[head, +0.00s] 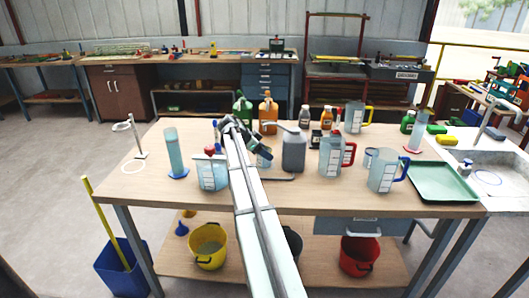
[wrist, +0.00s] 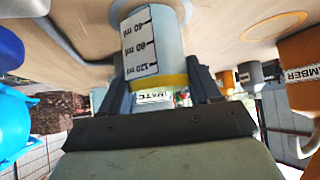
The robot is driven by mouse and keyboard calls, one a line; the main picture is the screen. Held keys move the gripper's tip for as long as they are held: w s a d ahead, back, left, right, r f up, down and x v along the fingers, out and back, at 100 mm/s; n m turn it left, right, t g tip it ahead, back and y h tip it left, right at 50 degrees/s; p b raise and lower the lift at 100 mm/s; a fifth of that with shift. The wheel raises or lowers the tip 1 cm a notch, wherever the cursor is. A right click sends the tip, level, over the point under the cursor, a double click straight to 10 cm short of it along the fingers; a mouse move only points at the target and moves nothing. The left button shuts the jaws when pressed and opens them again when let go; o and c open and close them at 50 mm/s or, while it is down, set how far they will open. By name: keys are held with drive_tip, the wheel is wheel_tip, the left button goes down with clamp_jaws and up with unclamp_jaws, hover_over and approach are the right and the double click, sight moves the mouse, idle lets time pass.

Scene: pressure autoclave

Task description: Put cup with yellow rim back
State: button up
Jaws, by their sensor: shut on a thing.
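The cup with the yellow rim (wrist: 155,45) is pale blue-grey with a white millilitre scale label. In the wrist view, which is upside down, its yellow rim is nearest me and its base points to the table. My gripper (wrist: 160,88) is shut on it, with a dark finger on each side near the rim. In the head view the gripper (head: 257,143) is over the middle of the table, and part of the cup (head: 264,160) shows below it. I cannot tell whether its base touches the table.
A grey jug (head: 293,150) stands close on the right and a red-topped jug (head: 211,172) on the left. Green (head: 242,108) and orange (head: 268,113) bottles stand behind. A green tray (head: 444,183) lies at right. The table's left front is fairly clear.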

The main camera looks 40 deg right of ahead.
drive_tip(key=o, duration=1.2)
drive_tip(key=shift+c, duration=0.2)
drive_tip(key=v, duration=1.2)
drive_tip(key=shift+o, duration=0.2)
